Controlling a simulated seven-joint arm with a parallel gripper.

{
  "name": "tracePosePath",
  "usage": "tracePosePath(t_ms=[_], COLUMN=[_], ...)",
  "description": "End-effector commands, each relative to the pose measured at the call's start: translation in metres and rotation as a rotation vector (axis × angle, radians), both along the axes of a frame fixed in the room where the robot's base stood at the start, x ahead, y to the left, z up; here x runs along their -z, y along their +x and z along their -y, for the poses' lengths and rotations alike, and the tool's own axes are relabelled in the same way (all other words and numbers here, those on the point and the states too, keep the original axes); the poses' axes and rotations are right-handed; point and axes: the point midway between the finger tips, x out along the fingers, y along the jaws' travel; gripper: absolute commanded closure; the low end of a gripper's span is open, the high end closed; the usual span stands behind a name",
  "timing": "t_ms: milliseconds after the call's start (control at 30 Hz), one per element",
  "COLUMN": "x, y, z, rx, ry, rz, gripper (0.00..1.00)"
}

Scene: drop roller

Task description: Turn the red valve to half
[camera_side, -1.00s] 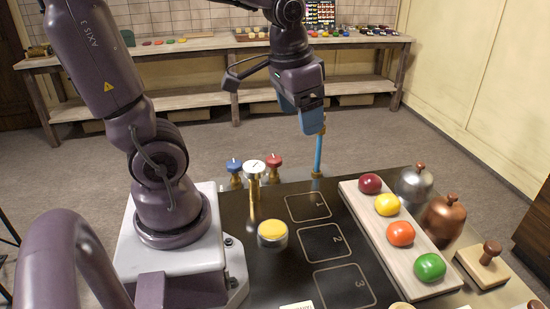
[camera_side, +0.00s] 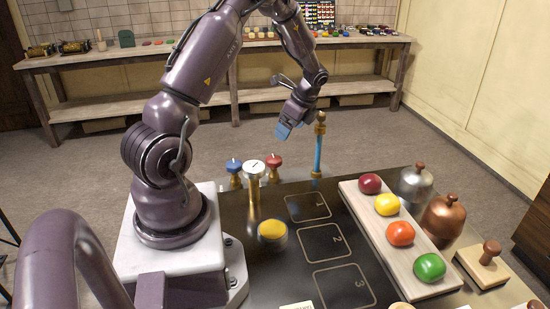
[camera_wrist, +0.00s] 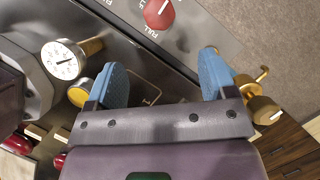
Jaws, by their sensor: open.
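The red valve (camera_side: 273,161) is a round red knob on a brass stem at the back edge of the dark panel, right of the white-faced gauge (camera_side: 254,167). In the wrist view the red valve (camera_wrist: 159,13) shows at the top with a white pointer slanting up and right; the word FULL is printed beside it, and its top edge is cut off. My gripper (camera_side: 284,130) is above and slightly right of the valve, apart from it. In the wrist view my gripper (camera_wrist: 163,60) has two blue fingers spread wide with nothing between them.
A blue upright pipe with a brass top (camera_side: 319,145) stands close right of my gripper. A blue valve (camera_side: 234,166) is left of the gauge. A yellow button (camera_side: 272,230) and numbered squares lie in front. A pale board (camera_side: 379,230) holds several coloured balls.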

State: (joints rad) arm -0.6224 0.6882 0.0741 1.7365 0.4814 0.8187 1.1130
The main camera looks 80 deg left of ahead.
Motion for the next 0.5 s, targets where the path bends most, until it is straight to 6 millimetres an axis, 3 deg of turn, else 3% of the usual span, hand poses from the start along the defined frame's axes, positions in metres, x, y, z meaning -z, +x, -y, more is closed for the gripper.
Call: tracePosePath(t_ms=[167,500], x=[0.019,0.084], y=[-0.007,-0.026], z=[-0.005,-0.023], rx=[0.005,0.002], ry=[-0.005,-0.007], rz=[-0.007,-0.007], gripper=[0.23,0.23])
